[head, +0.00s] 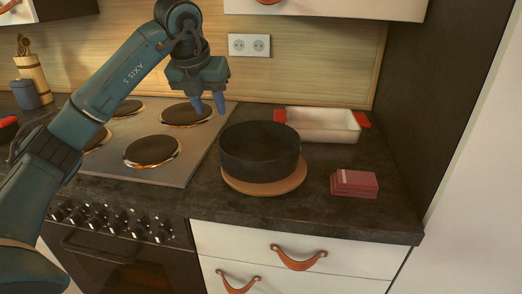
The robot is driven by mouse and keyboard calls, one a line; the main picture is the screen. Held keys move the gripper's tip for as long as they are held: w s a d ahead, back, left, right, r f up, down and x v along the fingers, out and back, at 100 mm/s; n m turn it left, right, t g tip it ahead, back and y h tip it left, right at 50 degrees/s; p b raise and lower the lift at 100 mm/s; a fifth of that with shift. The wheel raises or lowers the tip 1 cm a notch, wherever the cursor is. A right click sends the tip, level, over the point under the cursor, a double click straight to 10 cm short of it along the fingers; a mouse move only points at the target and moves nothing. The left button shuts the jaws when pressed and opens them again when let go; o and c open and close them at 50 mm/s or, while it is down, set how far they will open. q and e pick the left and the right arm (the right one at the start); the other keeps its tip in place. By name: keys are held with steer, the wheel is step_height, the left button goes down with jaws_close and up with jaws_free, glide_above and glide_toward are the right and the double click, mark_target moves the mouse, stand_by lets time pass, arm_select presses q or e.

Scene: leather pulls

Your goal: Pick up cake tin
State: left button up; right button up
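The cake tin (258,165) looks like a dark, round, deep tin with an open top. It stands upright on a round tan board (264,188) on the dark counter, right of the stove. My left gripper (209,107) is above and to the left of the tin, over the right rear of the hob. Its two fingers point down and are apart, with nothing between them. It does not touch the tin. My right gripper is not in view.
A white baking dish (325,125) with red handles stands behind and right of the tin. A pink-red box (354,184) lies to the right. The hob (160,172) is left. Wall sockets (249,45) and a cupboard (340,8) are behind and above.

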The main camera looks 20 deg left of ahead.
mark_target(221, 136)
arm_select(q)
steer(key=x, duration=1.2)
steer(key=shift+d+f, duration=0.15)
steer(key=shift+f, duration=0.25)
steer(key=shift+c, duration=0.2)
jaws_close()
steer(key=shift+r, duration=0.1)
